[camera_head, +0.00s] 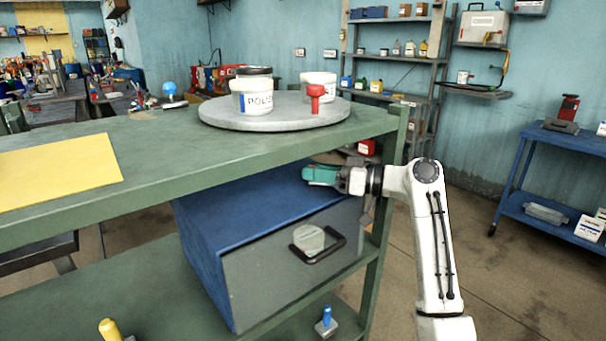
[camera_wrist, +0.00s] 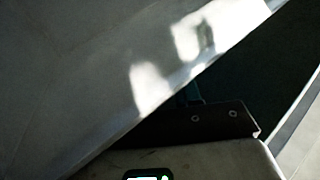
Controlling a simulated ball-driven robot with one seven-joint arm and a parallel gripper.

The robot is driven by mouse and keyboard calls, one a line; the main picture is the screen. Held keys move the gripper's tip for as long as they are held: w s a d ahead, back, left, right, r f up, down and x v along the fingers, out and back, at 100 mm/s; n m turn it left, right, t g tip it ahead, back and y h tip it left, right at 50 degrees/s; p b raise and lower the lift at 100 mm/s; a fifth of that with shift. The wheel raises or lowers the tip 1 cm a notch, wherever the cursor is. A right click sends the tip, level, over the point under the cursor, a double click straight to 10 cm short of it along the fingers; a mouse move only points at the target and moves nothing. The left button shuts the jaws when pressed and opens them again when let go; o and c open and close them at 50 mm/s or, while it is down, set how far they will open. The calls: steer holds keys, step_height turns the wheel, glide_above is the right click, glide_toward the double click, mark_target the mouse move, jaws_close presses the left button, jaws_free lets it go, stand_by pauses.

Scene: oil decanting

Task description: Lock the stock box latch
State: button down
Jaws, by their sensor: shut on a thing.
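The stock box (camera_head: 245,210) is blue with a grey front, which carries a dark handle (camera_head: 325,250) and a pale round patch. It sits under the green table top. My gripper (camera_head: 312,174), with teal fingers, is low over the box's right rear top and looks shut. What lies between the fingertips is hidden in the head view. In the wrist view a dark plate with two screws (camera_wrist: 215,120), seemingly part of the latch, lies close ahead beside a pale slanted surface (camera_wrist: 90,85). Whether the latch is locked cannot be told.
The green table top (camera_head: 150,155) overhangs the box closely. A round grey turntable (camera_head: 225,115) on it holds white tubs (camera_head: 252,97) and a red piece (camera_head: 315,98). A green post (camera_head: 377,240) stands by the box's right front corner.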

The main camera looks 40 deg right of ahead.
steer(key=c, duration=0.8)
jaws_free()
steer(key=b+v, duration=0.1)
steer(key=v, duration=1)
